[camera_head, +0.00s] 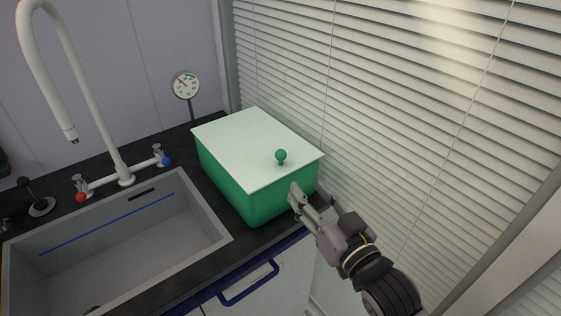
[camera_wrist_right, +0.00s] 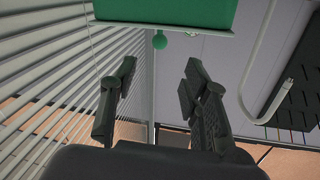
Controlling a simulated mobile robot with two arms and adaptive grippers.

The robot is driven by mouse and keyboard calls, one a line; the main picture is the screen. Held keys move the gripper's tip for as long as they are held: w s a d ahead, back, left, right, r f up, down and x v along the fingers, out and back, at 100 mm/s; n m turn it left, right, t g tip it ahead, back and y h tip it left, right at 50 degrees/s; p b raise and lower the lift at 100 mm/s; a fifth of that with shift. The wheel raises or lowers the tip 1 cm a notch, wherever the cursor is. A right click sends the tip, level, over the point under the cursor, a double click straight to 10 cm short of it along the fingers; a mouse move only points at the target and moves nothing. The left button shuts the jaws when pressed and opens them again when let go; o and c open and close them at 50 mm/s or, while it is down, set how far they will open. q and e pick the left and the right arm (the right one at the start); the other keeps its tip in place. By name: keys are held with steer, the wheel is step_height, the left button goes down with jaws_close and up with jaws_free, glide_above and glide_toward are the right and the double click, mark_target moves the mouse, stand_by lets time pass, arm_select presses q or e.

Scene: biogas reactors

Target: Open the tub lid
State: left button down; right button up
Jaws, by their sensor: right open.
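A green tub (camera_head: 233,184) stands on the dark counter in the head view. Its pale, flat lid (camera_head: 250,148) lies closed on top. A round green knob (camera_head: 281,156) stands on the lid near its front right part. My right gripper (camera_head: 299,196) is open and empty, in front of the tub's right front side, below the knob in the picture. In the right wrist view, both fingers (camera_wrist_right: 158,82) are spread. There the tub (camera_wrist_right: 165,14), the lid edge (camera_wrist_right: 150,29) and the knob (camera_wrist_right: 160,41) appear at the top, beyond the fingertips. My left gripper is not in view.
A grey sink (camera_head: 120,245) lies left of the tub, with a tall white faucet (camera_head: 95,110). A dial gauge (camera_head: 186,86) stands behind. Window blinds (camera_head: 390,120) are close on the right. A blue handle (camera_head: 248,284) sticks out from the cabinet front.

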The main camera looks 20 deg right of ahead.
mark_target(283, 159)
steer(key=w, duration=0.4)
steer(key=w+a+p, duration=0.1)
steer(key=w, duration=0.4)
steer(key=w+a, duration=0.1)
steer(key=w, duration=0.3)
steer(key=shift+w+p, duration=0.35)
steer(key=shift+p, duration=0.05)
jaws_close()
